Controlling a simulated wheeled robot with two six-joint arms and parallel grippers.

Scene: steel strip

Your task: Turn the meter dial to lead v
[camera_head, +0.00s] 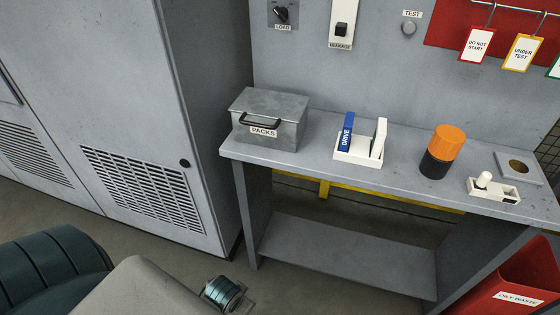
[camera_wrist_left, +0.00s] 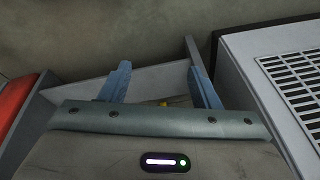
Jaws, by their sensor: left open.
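I cannot make out a meter dial or a "lead v" mark in either view. A black rotary knob (camera_head: 281,14) marked LOAD is on the wall panel at the top of the head view. My left gripper (camera_wrist_left: 158,68) shows in the left wrist view with its two blue fingers apart and nothing seen between them. It is over the floor and lower bench area, apart from the knob. In the head view part of my left arm shows at the lower left; its fingers are not seen there. My right gripper is in neither view.
The bench (camera_head: 325,185) holds a PACKS box (camera_head: 270,118), a white holder (camera_head: 358,152) with a blue DRIVE binder (camera_head: 346,132), and an orange-black cylinder (camera_head: 442,152). A grey cabinet (camera_head: 130,90) stands left. A red OILY WASTE bin (camera_head: 520,280) stands right.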

